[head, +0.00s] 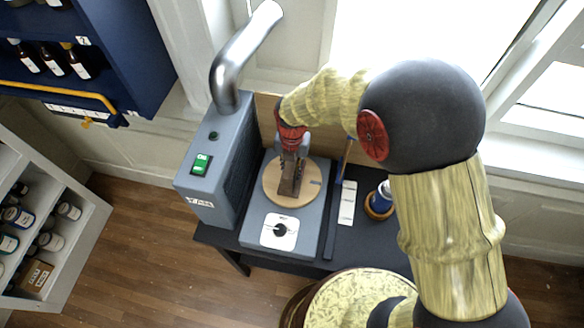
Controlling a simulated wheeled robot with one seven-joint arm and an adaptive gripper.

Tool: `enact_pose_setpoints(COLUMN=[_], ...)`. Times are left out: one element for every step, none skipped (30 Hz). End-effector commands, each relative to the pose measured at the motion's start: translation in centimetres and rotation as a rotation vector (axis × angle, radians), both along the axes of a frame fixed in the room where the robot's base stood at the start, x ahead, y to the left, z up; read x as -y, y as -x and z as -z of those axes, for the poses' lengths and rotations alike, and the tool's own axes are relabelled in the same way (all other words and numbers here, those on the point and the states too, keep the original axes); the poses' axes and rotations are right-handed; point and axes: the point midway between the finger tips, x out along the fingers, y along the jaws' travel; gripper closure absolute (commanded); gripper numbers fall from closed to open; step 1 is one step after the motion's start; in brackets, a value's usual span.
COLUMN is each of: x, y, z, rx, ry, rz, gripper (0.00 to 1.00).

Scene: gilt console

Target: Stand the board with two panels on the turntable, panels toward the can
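A round pale wooden turntable (271,191) sits on a grey base on the dark table. A narrow brown board (288,187) stands over the middle of the disc, its top at my gripper (291,161). The grey fingers look close together and shut on the board. I cannot tell whether its lower edge touches the disc, and its two panels cannot be made out. A blue and white can (381,197) stands to the right of the turntable, on a round wooden coaster (379,212), partly beside my arm.
A grey cabinet (208,175) with a green switch and a metal duct (228,75) stands left of the turntable. A white card with a black knob (279,231) is on the base front. A dark bar and white strip (347,203) lie between turntable and can.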

Motion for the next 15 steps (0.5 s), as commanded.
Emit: enact_pose_setpoints(x=[-0.02,-0.02,-0.02,-0.02,-0.02,-0.02,-0.02,-0.02,-0.02,-0.02,-0.02,-0.02,-0.02,-0.02,-0.02], y=[-0.03,-0.03,-0.02,-0.02,-0.02,-0.02,-0.02,-0.02,-0.02,-0.02,-0.02,-0.02,-0.02,-0.02,-0.02], z=[0.03,0.06,0.1,0.13,0.15,0.19,0.22,0.24,0.24,0.23,0.23,0.23,0.23,0.23,0.23], rx=[0.001,0.001,0.001,0.001,0.001,0.001,0.001,0.001,0.001,0.001,0.001,0.001,0.001,0.001,0.001], ry=[0.0,0.0,0.0,0.0,0.0,0.0,0.0,0.0,0.0,0.0,0.0,0.0,0.0,0.0,0.0], rz=[0.0,0.0,0.0,0.0,0.0,0.0,0.0,0.0,0.0,0.0,0.0,0.0,0.0,0.0,0.0], gripper=[1.0,1.0,1.0,1.0,1.0,1.0,1.0,1.0,1.0,1.0,1.0,1.0,1.0,1.0,0.77])
